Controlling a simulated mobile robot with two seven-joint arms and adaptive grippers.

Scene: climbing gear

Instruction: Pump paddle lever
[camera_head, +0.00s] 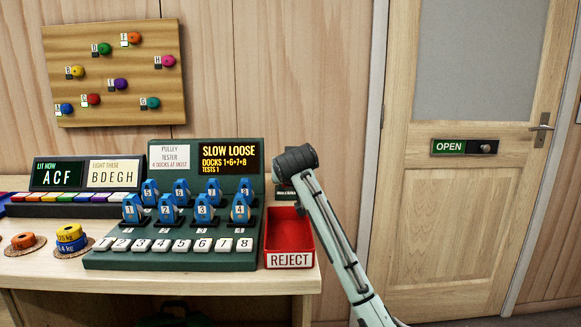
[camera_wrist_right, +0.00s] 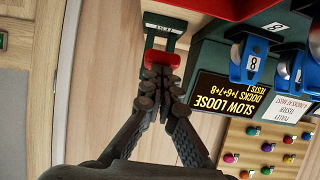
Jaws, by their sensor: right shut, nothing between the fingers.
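The paddle lever's red paddle (camera_wrist_right: 168,59) shows in the right wrist view, on a dark green bracket (camera_wrist_right: 165,27) with a white label. In the head view only a small dark labelled part (camera_head: 284,190) shows beside the tester; the red paddle is hidden behind my gripper. My right gripper (camera_wrist_right: 158,78) is shut and empty, its fingertips right at the paddle's edge; I cannot tell whether they touch. It also shows in the head view (camera_head: 283,168). The pulley tester (camera_head: 205,149) has a display (camera_head: 229,157) reading SLOW LOOSE, DOCKS 1+6+7+8, TESTS 1. My left gripper is out of view.
Blue numbered pulleys (camera_head: 204,209) stand in docks on the tester, with numbered white keys (camera_head: 180,245) in front. A red REJECT tray (camera_head: 289,260) stands close below my right arm. Weights (camera_head: 70,237) sit at the left. The door (camera_head: 450,190) side is clear.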

